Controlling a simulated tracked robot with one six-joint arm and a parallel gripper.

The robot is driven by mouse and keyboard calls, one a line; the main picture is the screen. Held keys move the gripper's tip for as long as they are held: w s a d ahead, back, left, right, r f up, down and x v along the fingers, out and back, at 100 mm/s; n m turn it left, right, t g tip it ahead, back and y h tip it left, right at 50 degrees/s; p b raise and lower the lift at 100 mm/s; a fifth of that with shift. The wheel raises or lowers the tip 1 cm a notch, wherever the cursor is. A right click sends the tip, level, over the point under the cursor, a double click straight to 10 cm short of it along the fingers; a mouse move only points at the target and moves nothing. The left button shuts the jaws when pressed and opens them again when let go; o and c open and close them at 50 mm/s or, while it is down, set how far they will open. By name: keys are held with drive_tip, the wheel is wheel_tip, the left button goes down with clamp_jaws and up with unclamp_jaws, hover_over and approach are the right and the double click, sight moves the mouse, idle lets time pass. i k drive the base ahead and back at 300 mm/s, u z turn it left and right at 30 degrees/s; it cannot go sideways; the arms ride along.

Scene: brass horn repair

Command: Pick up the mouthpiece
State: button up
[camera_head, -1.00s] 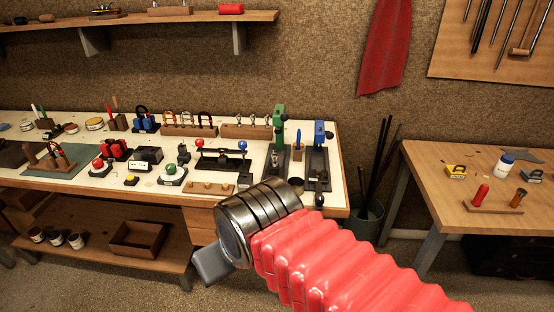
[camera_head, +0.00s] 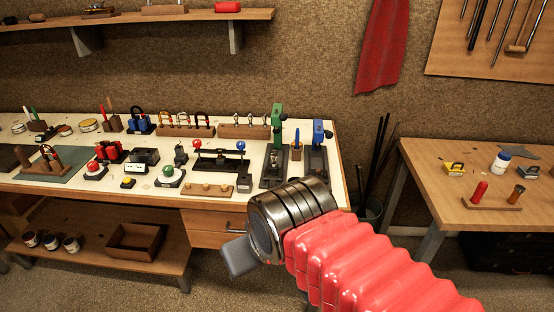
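My gripper (camera_head: 239,258) shows only as a dark grey piece at the end of my red-sleeved arm, in front of and below the white-topped bench (camera_head: 140,180). Its fingertips cannot be made out, nor whether it is open or shut. No mouthpiece can be told for certain. Small silver pieces stand in a wooden rack (camera_head: 243,131) at the back of the bench and are too small to identify. A wooden strip with small brass-coloured pieces (camera_head: 208,190) lies near the bench's front edge. My arm hides part of the bench's right front corner.
A green press (camera_head: 277,130) and a blue press (camera_head: 317,140) stand at the bench's right end. A second wooden table (camera_head: 430,175) is at the right, with a bin (camera_head: 370,212) of rods between. The floor in front is clear.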

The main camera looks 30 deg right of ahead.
sight(274, 154)
drive_tip(key=u, duration=0.05)
drive_tip(key=i, duration=1)
drive_tip(key=z, duration=0.05)
